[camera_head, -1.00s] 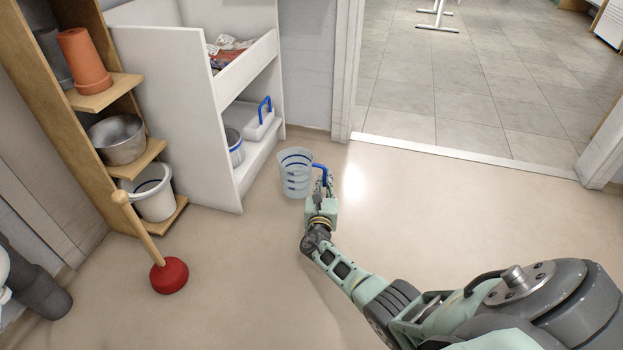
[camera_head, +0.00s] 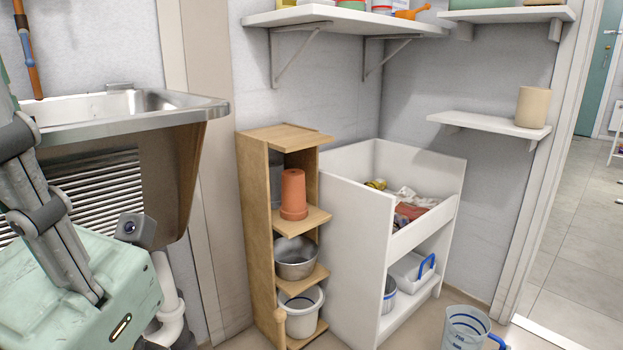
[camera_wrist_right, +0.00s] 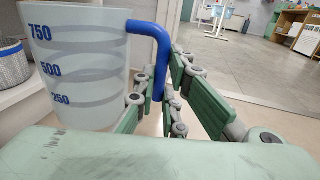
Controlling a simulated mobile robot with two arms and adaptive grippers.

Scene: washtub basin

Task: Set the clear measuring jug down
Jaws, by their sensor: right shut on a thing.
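The clear measuring jug (camera_head: 462,330) shows at the bottom edge of the head view, upright, with blue bands and a blue handle; its lower part is cut off. In the right wrist view the jug (camera_wrist_right: 85,75) stands at the left with blue 750, 500 and 250 marks. My right gripper (camera_wrist_right: 172,92) is shut on its blue handle. Whether its base touches the floor is hidden.
A white cabinet (camera_head: 350,235) with cloths, a blue-handled white box (camera_head: 412,272) and a small bucket stands left of the jug. A wooden shelf (camera_head: 262,235) and metal sink (camera_head: 130,108) are further left. Open tiled floor (camera_wrist_right: 235,60) lies beyond the doorway.

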